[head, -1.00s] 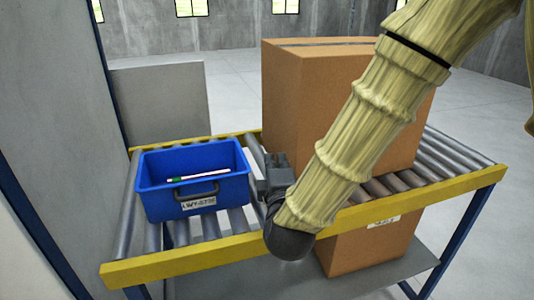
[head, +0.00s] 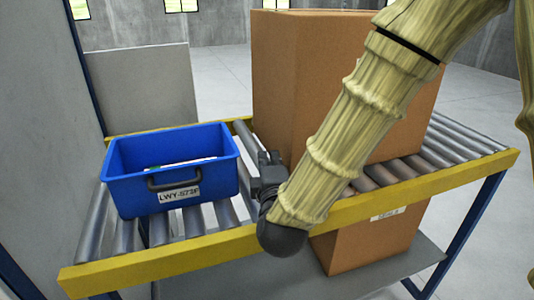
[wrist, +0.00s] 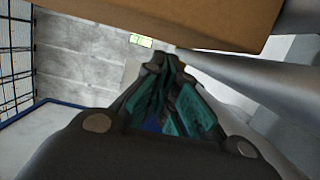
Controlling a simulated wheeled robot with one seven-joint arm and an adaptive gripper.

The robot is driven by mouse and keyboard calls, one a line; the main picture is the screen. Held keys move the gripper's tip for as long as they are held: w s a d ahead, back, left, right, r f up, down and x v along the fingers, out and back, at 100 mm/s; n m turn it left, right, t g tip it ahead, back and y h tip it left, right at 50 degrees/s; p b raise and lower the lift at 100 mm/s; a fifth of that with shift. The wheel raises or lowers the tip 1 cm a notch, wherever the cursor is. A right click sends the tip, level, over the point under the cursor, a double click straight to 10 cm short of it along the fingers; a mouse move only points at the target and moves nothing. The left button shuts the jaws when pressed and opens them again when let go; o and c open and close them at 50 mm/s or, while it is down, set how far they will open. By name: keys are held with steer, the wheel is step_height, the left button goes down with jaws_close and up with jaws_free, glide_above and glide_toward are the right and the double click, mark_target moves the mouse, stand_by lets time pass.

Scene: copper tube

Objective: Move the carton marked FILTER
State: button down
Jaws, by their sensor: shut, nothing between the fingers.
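A large brown carton (head: 300,85) stands on the roller conveyor, partly hidden behind my arm. A second brown carton (head: 345,247) sits on the shelf under the rollers, with a small white label (head: 388,214) too small to read. I cannot tell which carton is marked FILTER. My gripper (head: 266,163) is shut and empty, just left of the large carton's lower part in the head view. In the wrist view, my gripper's fingers (wrist: 170,68) are closed together below the underside of a brown carton (wrist: 200,15). I cannot tell whether they touch it.
A blue tote (head: 172,175) with a handle and a white label stands on the left rollers, with a light-coloured item inside. A yellow rail (head: 165,262) runs along the conveyor's front. A grey panel (head: 140,88) stands behind. Bare rollers (head: 455,140) lie right of the large carton.

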steer(key=shift+a+f, duration=0.15)
steer(key=shift+f, duration=0.4)
steer(key=shift+w+a, duration=0.2)
steer(key=shift+w, duration=0.25)
steer(key=w+p, duration=0.3)
steer(key=w, duration=0.4)
steer(key=shift+a+r, duration=0.1)
steer(key=shift+a, duration=0.05)
steer(key=shift+w+p, duration=0.35)
steer(key=shift+w, duration=0.65)
